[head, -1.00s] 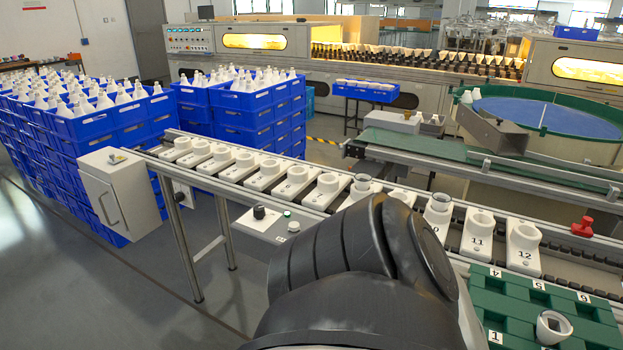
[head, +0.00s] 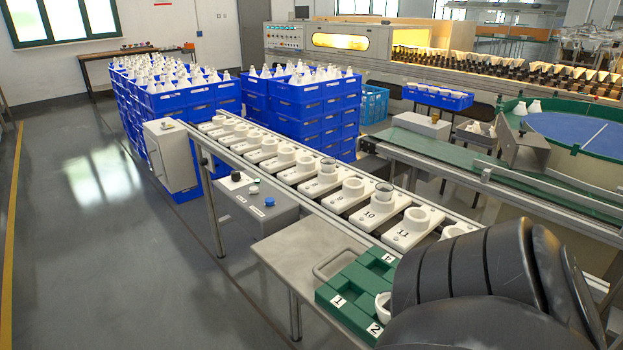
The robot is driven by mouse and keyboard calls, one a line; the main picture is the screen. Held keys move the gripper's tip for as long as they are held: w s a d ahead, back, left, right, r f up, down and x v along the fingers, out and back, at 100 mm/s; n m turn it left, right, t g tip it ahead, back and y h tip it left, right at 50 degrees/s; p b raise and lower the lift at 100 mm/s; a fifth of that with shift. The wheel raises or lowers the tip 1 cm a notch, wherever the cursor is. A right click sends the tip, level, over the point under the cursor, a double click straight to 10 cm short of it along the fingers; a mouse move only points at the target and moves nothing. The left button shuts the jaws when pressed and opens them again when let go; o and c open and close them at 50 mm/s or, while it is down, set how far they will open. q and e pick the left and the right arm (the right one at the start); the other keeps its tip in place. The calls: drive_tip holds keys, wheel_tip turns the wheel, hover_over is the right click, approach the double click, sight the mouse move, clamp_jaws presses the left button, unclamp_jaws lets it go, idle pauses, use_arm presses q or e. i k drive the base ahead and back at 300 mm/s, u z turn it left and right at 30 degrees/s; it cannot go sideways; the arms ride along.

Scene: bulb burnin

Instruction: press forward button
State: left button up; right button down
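A grey control box (head: 252,207) hangs on the near side of the conveyor. On its top are a black knob (head: 236,176), a small pale button (head: 253,190) and a blue button (head: 269,201). Small white labels lie beside them, too small to read, so I cannot tell which one is marked forward. Nothing touches the buttons. My black arm link fills the lower right, to the right of the control box. Neither gripper is in view.
The conveyor (head: 240,138) carries several numbered white holders; a clear glass piece sits at holder 10. A green numbered tray (head: 345,289) lies on the metal table (head: 290,245). A white cabinet (head: 170,155) and blue crates (head: 183,98) stand further back. The floor at left is clear.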

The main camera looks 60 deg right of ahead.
sight(270, 201)
drive_tip(key=z, duration=0.7)
